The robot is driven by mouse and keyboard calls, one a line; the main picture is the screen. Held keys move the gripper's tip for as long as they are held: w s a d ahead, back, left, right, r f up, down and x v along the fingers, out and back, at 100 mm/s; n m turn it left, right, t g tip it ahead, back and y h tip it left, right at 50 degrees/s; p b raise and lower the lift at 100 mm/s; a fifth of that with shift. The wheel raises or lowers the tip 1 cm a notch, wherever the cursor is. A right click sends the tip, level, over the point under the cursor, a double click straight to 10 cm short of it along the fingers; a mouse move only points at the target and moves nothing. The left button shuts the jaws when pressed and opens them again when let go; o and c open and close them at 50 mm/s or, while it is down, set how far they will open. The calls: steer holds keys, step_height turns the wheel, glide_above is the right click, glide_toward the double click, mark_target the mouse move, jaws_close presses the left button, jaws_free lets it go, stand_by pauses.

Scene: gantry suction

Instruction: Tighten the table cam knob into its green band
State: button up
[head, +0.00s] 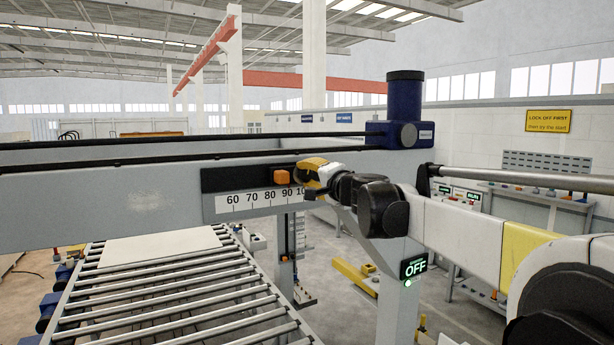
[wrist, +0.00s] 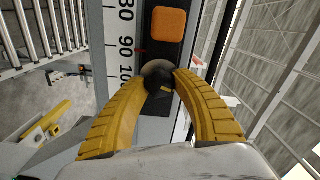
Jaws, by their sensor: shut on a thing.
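The black knob (wrist: 158,84) sits between my two yellow fingers in the wrist view. A small pale mark shows on its face, and a round grey-brown disc is behind it. My gripper (head: 306,171) is shut on this knob, at the right end of the beam's dark strip. In the head view the fingers hide the knob. An orange block (head: 282,177) sits on the strip just left of the fingers; it also shows in the wrist view (wrist: 169,24). The white scale (head: 250,201) below reads 60 to 90, its last number partly covered. I see no green band.
The grey beam (head: 100,205) spans the left, above a roller conveyor (head: 180,290) carrying a pale sheet (head: 160,246). A blue motor unit (head: 405,105) stands above right of my gripper. A sign reading OFF (head: 415,266) is on the post below my arm.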

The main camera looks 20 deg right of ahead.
steer(key=o, duration=1.2)
steer(key=s+d, duration=0.2)
steer(key=s, duration=0.9)
steer(key=shift+s+d, duration=0.15)
steer(key=shift+s, duration=0.25)
steer(key=shift+w, duration=0.1)
